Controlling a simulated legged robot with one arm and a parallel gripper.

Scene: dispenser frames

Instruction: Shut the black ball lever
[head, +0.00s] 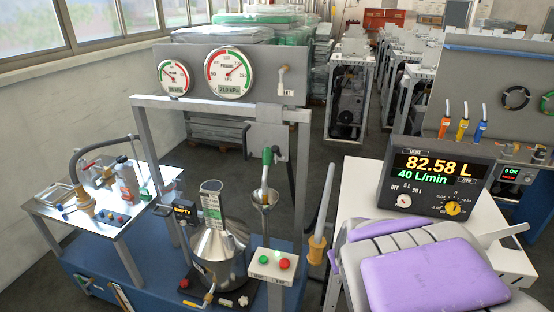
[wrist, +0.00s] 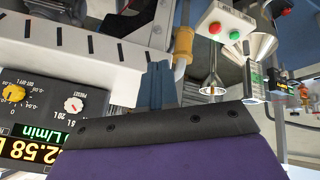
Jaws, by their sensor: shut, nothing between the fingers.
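I cannot pick out the black ball lever with certainty. In the head view a small dark round knob (head: 161,209) sits left of the black "EMPTY" display (head: 185,213), and may be its ball. Its lever position is too small to tell. My gripper (wrist: 158,126) shows in the wrist view as a purple part with a black, screwed edge. It is shut and empty, apart from the dispenser. In the head view my purple and grey arm fills the lower right, away from the knob.
A steel hopper (head: 219,255) stands on the blue bench, beside a button box (head: 273,266) with green and red buttons. A grey frame (head: 222,108) with two gauges rises above. A meter (head: 437,178) reads 82.58 L and 40 L/min. A side table (head: 95,218) holds fittings at left.

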